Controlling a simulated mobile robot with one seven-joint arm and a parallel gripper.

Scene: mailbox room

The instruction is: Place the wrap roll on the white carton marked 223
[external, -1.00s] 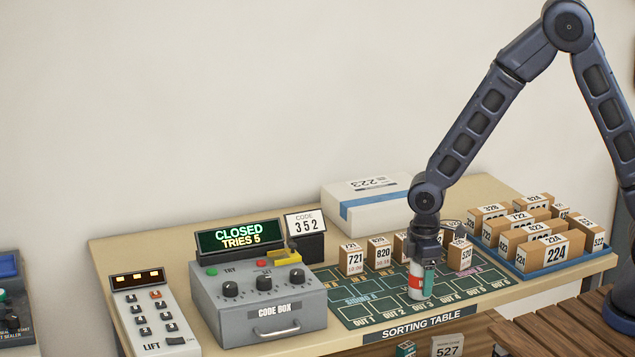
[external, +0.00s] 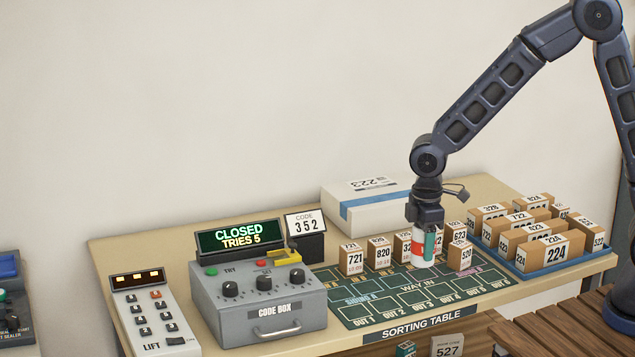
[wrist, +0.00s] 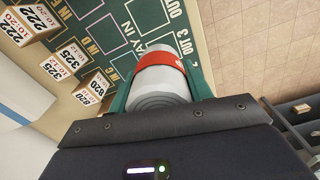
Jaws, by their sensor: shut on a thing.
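The wrap roll (external: 417,247) is a white cylinder with a red band. My gripper (external: 424,238) is shut on it and holds it upright over the green sorting mat (external: 372,309). The roll (wrist: 160,82) also shows between the green fingers in the wrist view. Whether its lower end clears the mat is hard to tell. The white carton marked 223 (external: 345,207), with a blue band, lies at the back of the table, behind and left of my gripper. Its top is bare.
Small numbered boxes, such as 820 (external: 378,257), stand in a row on the mat between roll and carton. A blue tray (external: 545,265) of cartons is at the right. The grey code box (external: 258,303) and a code sign (external: 306,224) stand at the left.

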